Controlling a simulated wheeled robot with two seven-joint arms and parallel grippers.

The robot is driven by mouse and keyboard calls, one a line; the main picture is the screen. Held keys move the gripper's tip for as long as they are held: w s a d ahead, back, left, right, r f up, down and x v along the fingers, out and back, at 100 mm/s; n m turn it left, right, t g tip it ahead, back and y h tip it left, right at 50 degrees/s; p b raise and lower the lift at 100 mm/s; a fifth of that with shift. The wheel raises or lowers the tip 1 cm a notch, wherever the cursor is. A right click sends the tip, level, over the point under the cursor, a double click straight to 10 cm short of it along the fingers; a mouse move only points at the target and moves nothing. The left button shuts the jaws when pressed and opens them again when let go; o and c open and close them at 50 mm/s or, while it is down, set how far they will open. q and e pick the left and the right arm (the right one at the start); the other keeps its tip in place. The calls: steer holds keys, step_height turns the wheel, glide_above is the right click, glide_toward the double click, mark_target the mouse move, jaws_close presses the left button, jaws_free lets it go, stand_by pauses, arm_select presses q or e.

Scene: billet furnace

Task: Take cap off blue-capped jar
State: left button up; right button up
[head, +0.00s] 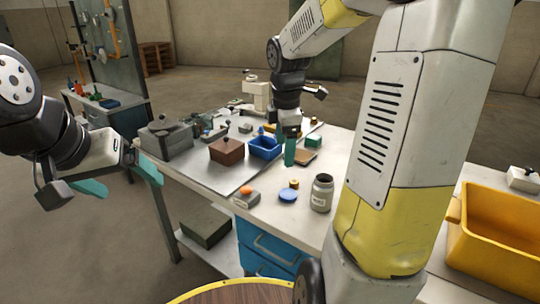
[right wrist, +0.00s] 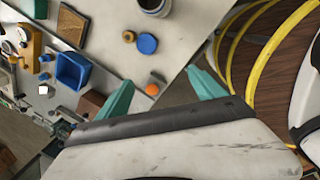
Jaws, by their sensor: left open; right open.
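A grey jar (head: 321,194) with a pale label stands upright on the near part of the table. Its mouth looks open, with no cap on it. A round blue cap (head: 288,195) lies flat on the table just left of the jar, apart from it. In the right wrist view the blue cap (right wrist: 147,44) is beside the partly cut-off jar (right wrist: 156,6). My right gripper (head: 290,158) is open and empty, above the table beyond the cap; its teal fingers (right wrist: 161,80) are spread. My left gripper (head: 123,180) is open and empty, off the table's left edge.
A small brass knob (head: 294,184) stands close to the cap. A blue bin (head: 264,147), brown box (head: 226,150) and other items are behind. A yellow bin (head: 500,225) stands at right.

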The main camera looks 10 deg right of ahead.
steer(key=s+a+r+m+t+y, duration=0.1)
steer(key=s+a+r+m+t, duration=0.1)
steer(key=s+m, duration=0.6)
steer(key=s+a+r+m+t+y, duration=0.1)
steer(key=s+a+r+m, duration=0.3)
steer(key=s+m, duration=0.4)
steer(key=shift+s+r+m+t+y, duration=0.25)
steer(key=shift+s+m+t+y, duration=0.15)
steer(key=shift+t, duration=0.2)
